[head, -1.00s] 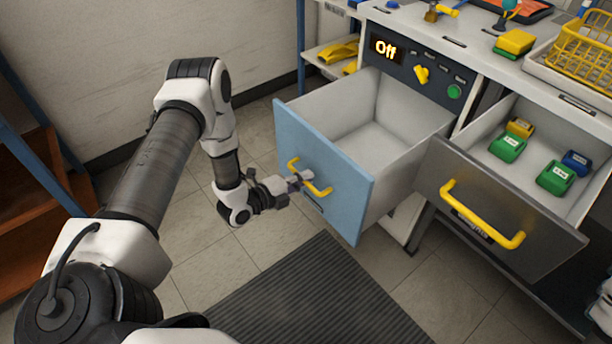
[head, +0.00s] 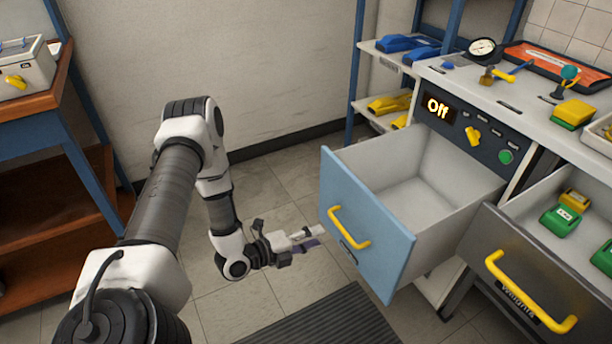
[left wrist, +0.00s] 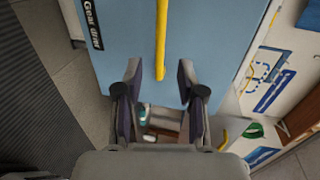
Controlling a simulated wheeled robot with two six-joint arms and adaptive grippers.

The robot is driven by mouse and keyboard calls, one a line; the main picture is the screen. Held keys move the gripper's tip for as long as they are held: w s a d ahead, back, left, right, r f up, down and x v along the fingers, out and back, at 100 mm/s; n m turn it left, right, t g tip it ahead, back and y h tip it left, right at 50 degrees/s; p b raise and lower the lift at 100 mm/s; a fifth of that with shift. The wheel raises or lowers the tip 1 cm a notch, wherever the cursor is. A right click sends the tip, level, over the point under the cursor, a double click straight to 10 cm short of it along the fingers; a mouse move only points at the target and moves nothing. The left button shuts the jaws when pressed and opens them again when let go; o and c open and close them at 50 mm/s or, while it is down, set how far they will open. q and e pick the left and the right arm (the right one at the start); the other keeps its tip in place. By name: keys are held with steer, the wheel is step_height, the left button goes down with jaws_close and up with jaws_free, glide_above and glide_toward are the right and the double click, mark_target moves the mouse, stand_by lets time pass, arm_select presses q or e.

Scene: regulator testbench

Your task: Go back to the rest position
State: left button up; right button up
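My left gripper (head: 310,238) is in front of the open blue drawer (head: 358,252), to the left of its yellow handle (head: 349,228). In the left wrist view the two fingers (left wrist: 159,82) are apart with nothing between them. The handle (left wrist: 161,40) and the drawer front (left wrist: 120,50) lie ahead of the fingertips there. In the head view a gap shows between fingertips and handle. My right gripper is not in view.
A second, dark drawer (head: 512,262) with a yellow handle stands open to the right, holding green and yellow blocks. The bench (head: 455,77) display reads "Off". A brown shelf (head: 40,235) stands at left. Floor lies clear around a dark mat (head: 322,320).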

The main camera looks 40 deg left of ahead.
arm_select(q)
steer(key=shift+v, duration=1.3)
